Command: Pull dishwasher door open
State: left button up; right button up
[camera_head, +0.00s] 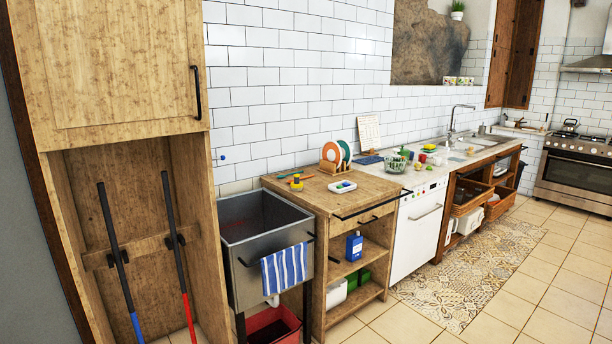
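The dishwasher (416,231) is a white front panel under the counter, between the wooden shelf cabinet and the open wooden units. Its door looks shut and upright. A bar handle (426,212) runs across the upper part of the door. A control strip with small knobs or buttons (424,191) sits above the handle. I see the door at an angle, from its left side. Neither of my grippers shows in the head view.
A wooden cabinet with a dark rail (371,204) stands just left of the dishwasher. A metal sink (262,223) with a striped towel (285,268) is farther left. A patterned rug (480,262) lies in front. Tiled floor (400,325) nearby is clear.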

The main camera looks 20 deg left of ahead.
aim_at(420, 228)
jog(key=i+j+u, duration=0.25)
jog(key=i, duration=0.4)
jog(key=i+l+u, duration=0.1)
jog(key=i+u, duration=0.2)
jog(key=i, duration=0.35)
